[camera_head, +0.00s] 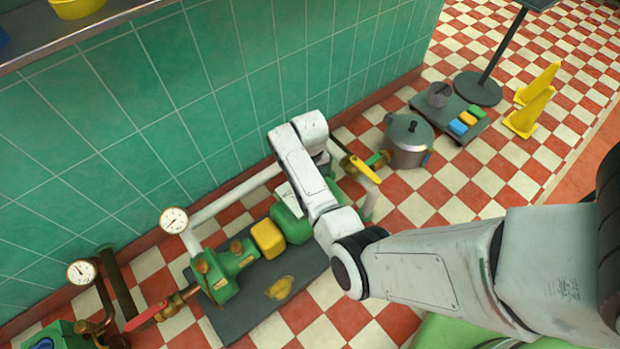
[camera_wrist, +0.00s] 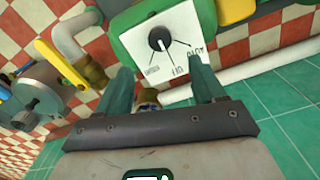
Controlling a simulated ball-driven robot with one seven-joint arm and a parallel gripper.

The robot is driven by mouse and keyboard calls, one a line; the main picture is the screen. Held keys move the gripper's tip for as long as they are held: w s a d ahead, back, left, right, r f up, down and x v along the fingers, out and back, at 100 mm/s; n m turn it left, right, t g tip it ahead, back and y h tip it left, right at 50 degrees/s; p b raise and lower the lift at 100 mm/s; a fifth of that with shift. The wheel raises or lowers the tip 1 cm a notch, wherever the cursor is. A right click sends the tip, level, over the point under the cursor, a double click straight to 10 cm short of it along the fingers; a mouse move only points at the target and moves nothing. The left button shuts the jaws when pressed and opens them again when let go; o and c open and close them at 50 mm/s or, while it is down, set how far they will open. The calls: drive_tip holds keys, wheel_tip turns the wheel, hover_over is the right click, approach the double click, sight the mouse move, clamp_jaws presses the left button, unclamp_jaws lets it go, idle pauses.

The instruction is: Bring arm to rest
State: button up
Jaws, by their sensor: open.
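My arm (camera_head: 440,270) reaches from the right of the head view to the wall pipework, its wrist (camera_head: 300,150) raised beside the green machine. My gripper (camera_wrist: 162,82) shows in the wrist view with two dark green fingers spread apart and nothing between them. Beyond the fingertips is a white switch plate (camera_wrist: 182,28) with a black knob (camera_wrist: 160,38) and markings including AUTO and OFF. The fingers appear apart from the knob. In the head view the plate (camera_head: 287,199) is partly covered by my arm, and the fingertips cannot be made out.
A yellow-handled valve (camera_head: 362,169) and a lidded metal pot (camera_head: 408,140) stand close right of my wrist. A green pump (camera_head: 228,268) sits on a dark base (camera_head: 245,318) at left. Gauges (camera_head: 173,220) and pipes line the green tiled wall.

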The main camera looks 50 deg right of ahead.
drive_tip(key=shift+r, duration=0.4)
idle(0.3)
